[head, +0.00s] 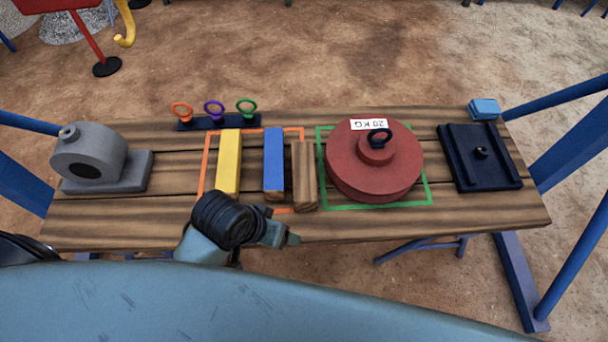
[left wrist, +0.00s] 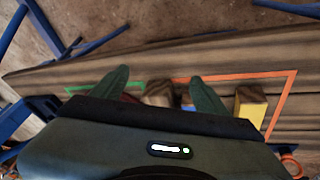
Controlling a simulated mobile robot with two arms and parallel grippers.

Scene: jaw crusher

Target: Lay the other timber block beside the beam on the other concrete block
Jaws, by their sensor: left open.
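A brown timber block (head: 305,176) lies on the wooden bench, at the right side of the orange outline. Its near end shows in the left wrist view (left wrist: 159,90), between the fingertips in the picture. My left gripper (head: 288,239) is open and empty at the bench's near edge, just short of the block; whether it touches is not visible. The fingers show green-grey in the left wrist view (left wrist: 160,80). A blue block (head: 273,172) lies just left of the timber, and a yellow block (head: 229,162) further left. I see no beam or concrete block that I can identify. My right gripper is not in view.
A red 20 KG weight (head: 374,170) stands in the green outline close right of the timber. A dark plate (head: 480,172) and small light-blue block (head: 484,108) are at right. A grey housing (head: 95,160) is at left. Eye bolts stand in a rack (head: 230,122) behind.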

